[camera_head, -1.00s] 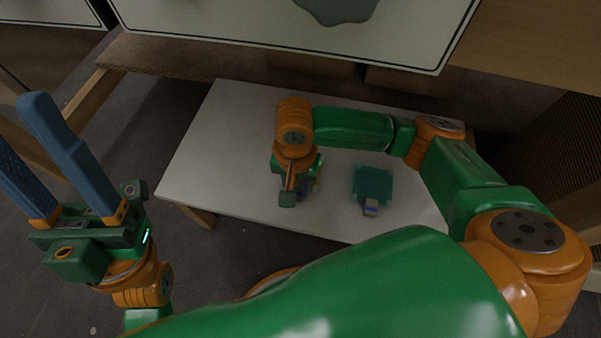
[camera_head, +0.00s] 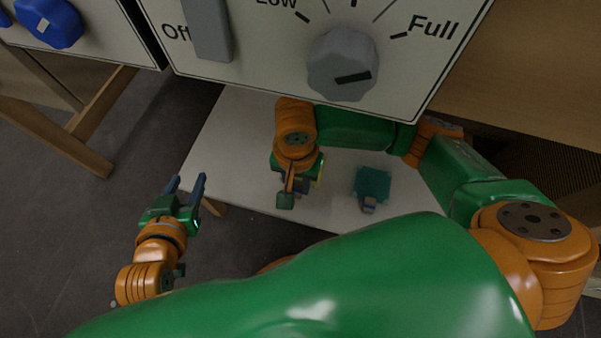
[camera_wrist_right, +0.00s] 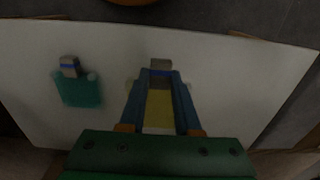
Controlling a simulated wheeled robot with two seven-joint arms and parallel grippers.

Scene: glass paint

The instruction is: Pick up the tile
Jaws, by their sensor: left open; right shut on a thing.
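A yellow tile (camera_wrist_right: 159,108) with a grey-and-blue block (camera_wrist_right: 161,65) at its end lies between the blue fingers of my right gripper (camera_wrist_right: 160,78). The gripper is shut on this tile over the white table; whether the tile touches the tabletop is not clear. In the head view my right gripper (camera_head: 298,184) points down and mostly hides the tile. A teal tile (camera_head: 373,181) with a similar block (camera_head: 369,205) lies on the table to its right; it also shows in the right wrist view (camera_wrist_right: 78,91). My left gripper (camera_head: 187,187) is open and empty, left of the table.
The white table (camera_head: 240,130) has bare room to the left of my right gripper. A panel with a grey knob (camera_head: 343,64) overhangs the table's far side. Another panel with a blue knob (camera_head: 48,22) stands at the upper left.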

